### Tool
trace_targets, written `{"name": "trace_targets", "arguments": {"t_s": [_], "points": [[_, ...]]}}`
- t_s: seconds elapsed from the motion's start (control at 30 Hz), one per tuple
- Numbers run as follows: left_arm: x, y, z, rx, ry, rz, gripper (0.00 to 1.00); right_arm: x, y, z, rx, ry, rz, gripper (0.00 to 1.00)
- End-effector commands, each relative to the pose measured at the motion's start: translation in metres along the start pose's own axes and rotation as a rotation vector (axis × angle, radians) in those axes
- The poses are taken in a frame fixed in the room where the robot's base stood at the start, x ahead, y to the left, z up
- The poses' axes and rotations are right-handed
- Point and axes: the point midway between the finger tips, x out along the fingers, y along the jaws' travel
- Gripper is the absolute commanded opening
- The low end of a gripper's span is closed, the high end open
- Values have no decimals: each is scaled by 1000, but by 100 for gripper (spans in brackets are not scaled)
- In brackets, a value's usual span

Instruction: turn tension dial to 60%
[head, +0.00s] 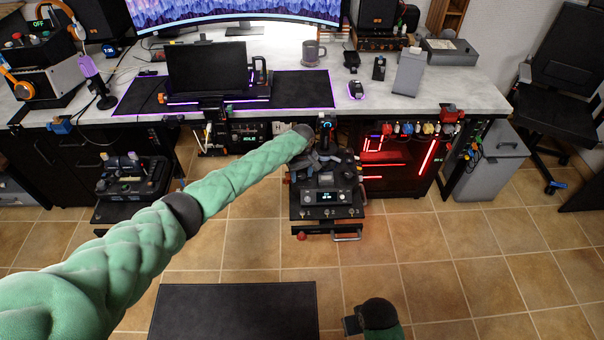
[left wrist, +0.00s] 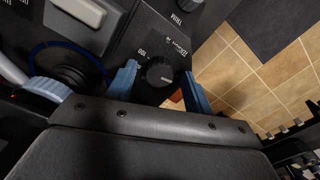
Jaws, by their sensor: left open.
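A round black dial (left wrist: 160,72) with a pale mark sits on a dark panel in the left wrist view, with small white lettering around it. I take it for the tension dial, though its label is not clearly readable. My left gripper (left wrist: 161,80) is open, with one blue-grey finger on each side of the dial. I cannot tell whether they touch it. In the head view my left gripper (head: 318,163) is over the dark control unit (head: 328,204) in front of the desk; the dial is not discernible there. My right gripper (head: 356,323) is low in the head view, away from the unit.
Another knob (left wrist: 189,4) and a pale lever (left wrist: 82,10) are near the dial. The desk (head: 430,95) holds a monitor, a mug (head: 313,53) and other gear. A red-lit case (head: 395,160) stands right of the unit.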

Motion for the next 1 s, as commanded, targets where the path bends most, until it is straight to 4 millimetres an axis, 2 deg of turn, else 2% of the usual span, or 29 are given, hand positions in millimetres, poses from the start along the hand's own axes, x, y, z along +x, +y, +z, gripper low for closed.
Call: {"name": "trace_targets", "arguments": {"t_s": [0.27, 0.4, 0.5, 0.73, 1.0], "points": [[1, 0, 0, 1, 0, 0, 50, 0, 0, -6, 0, 9, 0, 0], [1, 0, 0, 1, 0, 0, 22, -1, 0, -3, 0, 5, -1, 0], [1, 0, 0, 1, 0, 0, 7, -1, -1, 0, 0, 1, -1, 0], [1, 0, 0, 16, 0, 0, 7, 0, -2, 8, 2, -10, -3, 0], [1, 0, 1, 133, -1, 0, 7, 6, -1, 5, 1, -4, -2, 0]]}}
